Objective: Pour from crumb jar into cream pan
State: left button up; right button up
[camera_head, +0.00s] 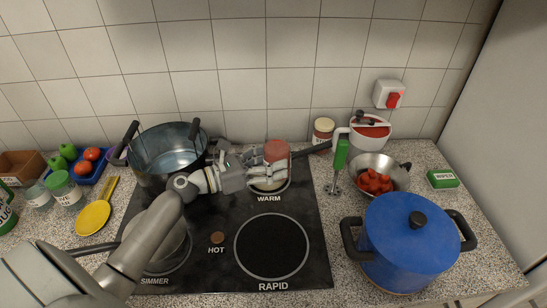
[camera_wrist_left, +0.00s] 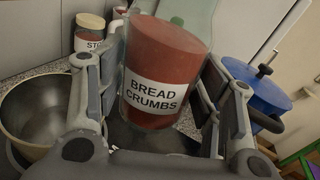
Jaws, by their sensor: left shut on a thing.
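The crumb jar (camera_head: 277,152) is red-brown, with a white "BREAD CRUMBS" label in the left wrist view (camera_wrist_left: 156,92). My left gripper (camera_head: 262,165) is shut on it, with fingers on both sides in the left wrist view (camera_wrist_left: 160,100). The jar is held above the back right of the hob and looks close to upright, leaning slightly in the wrist view. The cream pan (camera_head: 268,186) is on the WARM zone, largely hidden below the gripper and jar. A pale-rimmed pan (camera_wrist_left: 38,112) at the left of the wrist view appears to be it. My right gripper is not in view.
A steel pot (camera_head: 167,150) stands at the back left of the hob. The RAPID zone (camera_head: 271,246) is clear.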

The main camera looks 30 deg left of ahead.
pick_arm(q)
jog(key=shift+r+n+p, duration=0.4)
jog(key=shift+r+p, duration=0.2)
jog(key=shift+r, duration=0.05)
notch_tip(320, 180, down, 3)
jog(key=shift+w+r+n+g, duration=0.1)
jog(key=shift+r+n+g, duration=0.15)
jog(key=shift+n, duration=0.95)
jog(key=shift+w+a+f+n+g, duration=0.15)
jog(key=shift+f+n, duration=0.25)
jog(key=shift+n, duration=0.15)
jog(key=shift+w+a+f+n+g, duration=0.15)
jog(key=shift+f+n, duration=0.2)
jog(key=shift+n, duration=0.2)
jog(key=shift+f+n, duration=0.15)
jog(key=shift+n, duration=0.45)
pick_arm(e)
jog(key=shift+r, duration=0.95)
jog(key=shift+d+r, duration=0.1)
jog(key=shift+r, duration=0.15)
pick_arm(q)
jog(key=shift+n+g+p, duration=0.25)
jog(key=shift+n+p, duration=0.05)
jog(key=shift+p, duration=0.75)
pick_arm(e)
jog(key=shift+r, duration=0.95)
pick_arm(q)
jog(key=shift+p, duration=0.65)
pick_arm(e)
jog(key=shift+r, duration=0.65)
